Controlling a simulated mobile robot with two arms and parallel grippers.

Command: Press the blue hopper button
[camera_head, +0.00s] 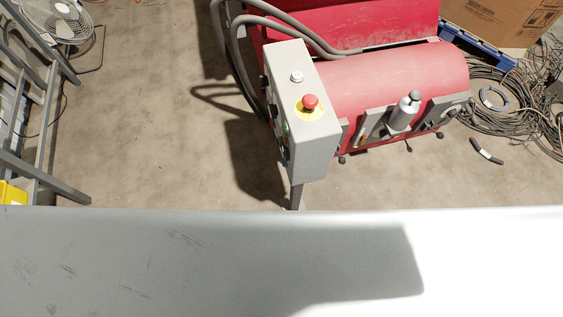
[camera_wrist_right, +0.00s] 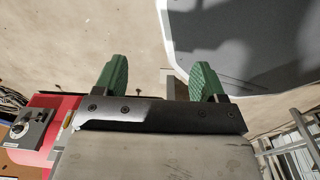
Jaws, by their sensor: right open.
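A grey control box (camera_head: 309,145) stands on a post in the middle of the head view. A red mushroom button (camera_head: 310,102) on a yellow disc and a small pale fitting (camera_head: 296,77) sit on its top face. Its narrow left face is seen at a steep angle, with small green (camera_head: 285,128) and dark controls. The control box is not visible there. My left gripper is not in view.
A red machine (camera_head: 400,80) stands right beside the box, with thick grey hoses behind. Cable coils (camera_head: 492,98) lie at right. A fan (camera_head: 58,20) and grey metal frame are at left. A scuffed pale surface (camera_head: 200,262) fills the front. Concrete floor left of the box is clear.

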